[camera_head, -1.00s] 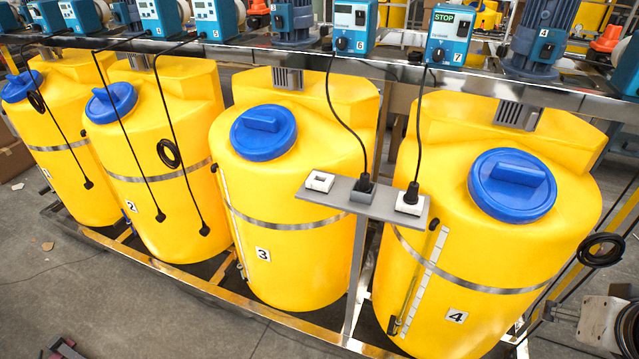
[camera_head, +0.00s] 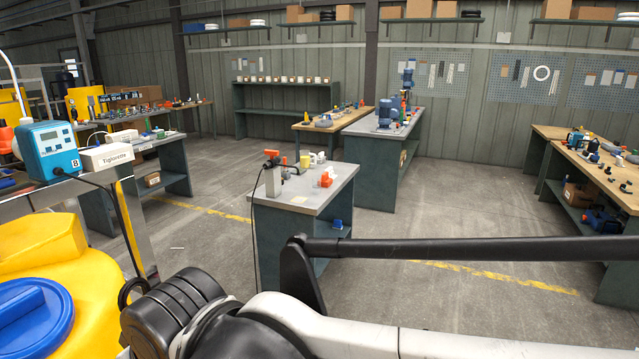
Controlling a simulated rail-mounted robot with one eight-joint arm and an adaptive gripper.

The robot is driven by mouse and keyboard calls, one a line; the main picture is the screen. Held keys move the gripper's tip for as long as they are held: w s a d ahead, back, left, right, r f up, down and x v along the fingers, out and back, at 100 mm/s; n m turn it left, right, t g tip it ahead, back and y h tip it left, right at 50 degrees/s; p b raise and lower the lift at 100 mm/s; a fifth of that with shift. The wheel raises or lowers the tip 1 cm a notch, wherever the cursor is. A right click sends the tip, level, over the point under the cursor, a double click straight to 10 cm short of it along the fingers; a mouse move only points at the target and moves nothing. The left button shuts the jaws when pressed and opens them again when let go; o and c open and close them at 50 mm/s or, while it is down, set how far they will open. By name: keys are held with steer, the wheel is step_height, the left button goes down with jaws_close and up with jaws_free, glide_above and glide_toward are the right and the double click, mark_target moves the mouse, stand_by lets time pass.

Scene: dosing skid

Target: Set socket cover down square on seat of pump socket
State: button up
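No pump socket, seat or socket cover can be made out in the current view. My arm crosses the bottom of the picture as a white link with a black joint and a long black bar, but my gripper is outside the frame. The edge of the dosing skid is at the left, with a yellow tank (camera_head: 95,300) and its blue lid (camera_head: 32,318). A blue pump controller marked 8 (camera_head: 50,150) stands above it, next to a white labelled box (camera_head: 106,157).
A small grey workbench (camera_head: 300,197) with an orange-topped fixture (camera_head: 271,160) and small orange and yellow items stands mid-floor. Benches stand behind and at the right (camera_head: 590,158). Wall shelving (camera_head: 285,100) is at the back. Open concrete floor with a yellow line (camera_head: 500,279) lies between.

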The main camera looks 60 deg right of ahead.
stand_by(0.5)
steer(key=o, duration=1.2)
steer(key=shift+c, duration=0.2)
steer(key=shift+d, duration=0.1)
